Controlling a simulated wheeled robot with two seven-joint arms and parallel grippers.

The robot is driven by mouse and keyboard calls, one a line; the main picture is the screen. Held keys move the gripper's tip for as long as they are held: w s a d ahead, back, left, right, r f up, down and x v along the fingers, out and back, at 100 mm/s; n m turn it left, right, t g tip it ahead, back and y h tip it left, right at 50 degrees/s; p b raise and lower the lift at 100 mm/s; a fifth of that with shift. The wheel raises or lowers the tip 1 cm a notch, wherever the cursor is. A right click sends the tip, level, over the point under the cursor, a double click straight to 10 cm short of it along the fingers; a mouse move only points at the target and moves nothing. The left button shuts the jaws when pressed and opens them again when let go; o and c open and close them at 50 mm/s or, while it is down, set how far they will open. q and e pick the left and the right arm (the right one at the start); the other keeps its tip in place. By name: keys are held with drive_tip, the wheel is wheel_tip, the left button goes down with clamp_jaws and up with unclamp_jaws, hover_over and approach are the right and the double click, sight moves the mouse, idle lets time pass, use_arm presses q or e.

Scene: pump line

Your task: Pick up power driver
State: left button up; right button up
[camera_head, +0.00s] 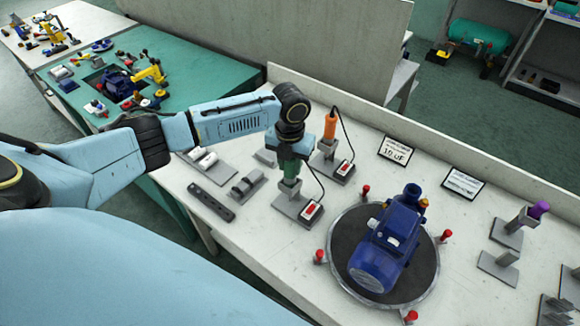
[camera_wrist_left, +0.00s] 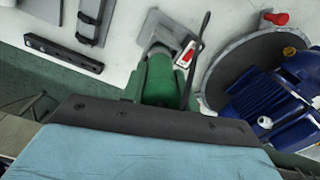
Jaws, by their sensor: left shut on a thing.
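The green power driver (camera_head: 290,170) is upright at its grey stand (camera_head: 285,206), beside a white box with a red switch (camera_head: 311,211). My left gripper (camera_head: 290,157) reaches down from above and is shut on the driver, hiding its upper part. In the left wrist view, the green driver (camera_wrist_left: 161,78) is between the jaws, with a dark cable beside it. I cannot tell whether its lower end is clear of the stand. An orange driver (camera_head: 330,126) stands in a similar stand (camera_head: 333,170) just behind. My right gripper is out of view.
A blue pump (camera_head: 388,245) sits on a round dark turntable (camera_head: 344,240) with red knobs around it, right of the driver. Grey holders (camera_head: 247,185) and a dark bar (camera_head: 211,203) lie to the left. Label cards (camera_head: 396,151) and a low wall bound the back.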

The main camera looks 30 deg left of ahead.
use_arm(q)
wheel_tip(320, 180, up, 22)
drive_tip(key=p, duration=0.5)
idle(0.7)
drive_tip(key=shift+r, duration=0.1)
